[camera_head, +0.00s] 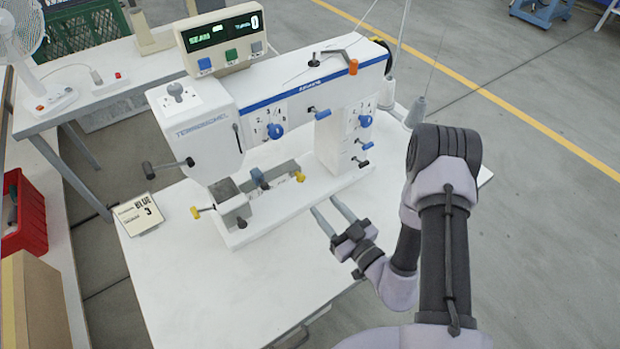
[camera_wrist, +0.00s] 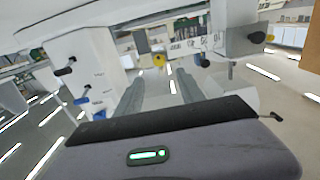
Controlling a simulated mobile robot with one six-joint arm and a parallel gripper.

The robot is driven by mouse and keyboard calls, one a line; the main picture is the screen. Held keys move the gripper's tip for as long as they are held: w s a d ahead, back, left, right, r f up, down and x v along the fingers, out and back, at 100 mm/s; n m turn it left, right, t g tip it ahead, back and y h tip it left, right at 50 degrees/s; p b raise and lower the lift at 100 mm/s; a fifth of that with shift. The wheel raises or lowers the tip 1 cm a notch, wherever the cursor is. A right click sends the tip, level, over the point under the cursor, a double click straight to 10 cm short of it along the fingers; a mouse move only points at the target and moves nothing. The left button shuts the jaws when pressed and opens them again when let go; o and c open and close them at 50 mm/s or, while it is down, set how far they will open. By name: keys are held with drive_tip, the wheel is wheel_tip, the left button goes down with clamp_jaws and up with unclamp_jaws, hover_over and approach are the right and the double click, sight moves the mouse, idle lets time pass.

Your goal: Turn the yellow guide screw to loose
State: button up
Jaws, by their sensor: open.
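A yellow screw knob (camera_head: 300,176) sits at the right end of the grey guide bar (camera_head: 278,174), low in front of the press. A second yellow knob (camera_head: 198,211) sticks out left of the grey block at the bar's other end. My gripper (camera_head: 325,204) is open and empty, to the right of and nearer than the bar-end knob, apart from it. In the wrist view one yellow knob (camera_wrist: 159,61) shows ahead, between and beyond my fingertips (camera_wrist: 160,75).
The press column with blue knobs and black levers (camera_head: 362,163) rises behind my gripper. A card (camera_head: 139,213) lies at the table's left. The table front (camera_head: 220,290) is clear.

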sight(302, 179)
drive_tip(key=b+x, duration=0.1)
drive_tip(key=x, duration=1)
clamp_jaws()
